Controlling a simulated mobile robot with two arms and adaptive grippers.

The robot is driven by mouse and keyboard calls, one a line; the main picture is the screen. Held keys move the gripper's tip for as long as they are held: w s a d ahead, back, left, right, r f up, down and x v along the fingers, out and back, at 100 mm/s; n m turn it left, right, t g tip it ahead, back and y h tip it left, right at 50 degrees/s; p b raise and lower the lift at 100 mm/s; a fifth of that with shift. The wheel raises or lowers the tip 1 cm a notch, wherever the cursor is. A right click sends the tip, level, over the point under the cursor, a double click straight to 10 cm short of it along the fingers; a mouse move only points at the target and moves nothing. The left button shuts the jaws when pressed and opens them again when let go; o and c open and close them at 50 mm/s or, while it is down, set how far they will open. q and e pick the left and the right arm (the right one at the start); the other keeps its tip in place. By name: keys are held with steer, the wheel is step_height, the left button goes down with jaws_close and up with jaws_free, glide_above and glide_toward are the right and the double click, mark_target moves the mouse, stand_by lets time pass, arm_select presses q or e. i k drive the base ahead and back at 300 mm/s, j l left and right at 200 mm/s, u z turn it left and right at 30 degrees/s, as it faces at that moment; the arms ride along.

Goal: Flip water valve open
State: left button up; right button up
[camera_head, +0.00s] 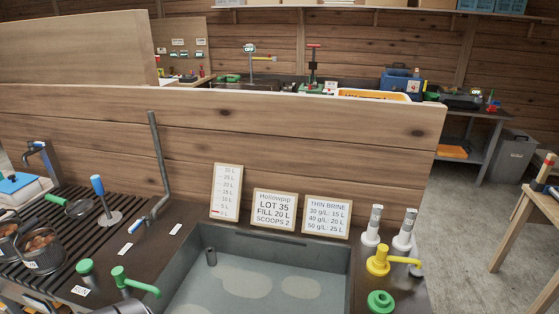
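A grey upright pipe (158,160) stands at the left of the basin (205,243) and bends near its foot, where a blue-and-white lever (138,226) shows. Further left a blue-handled lever (97,185) stands upright on a round metal base. A green tap (135,282) is at the basin's front left, and a yellow tap (379,259) at its right. No label that I can read says which of these is the water valve. Pale patches show on the basin's grey bottom or liquid.
Three cards, including the LOT 35 card (274,209), lean on the wooden partition (250,130) behind the basin. Baskets of chestnuts (40,250) stand at left. Two white-and-grey bottles (372,227) and a green ring (380,301) are at right. Another workbench (487,118) stands beyond.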

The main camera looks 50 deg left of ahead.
mark_target(146, 215)
steer(key=k+l+u, duration=0.1)
steer(key=u, duration=1.5)
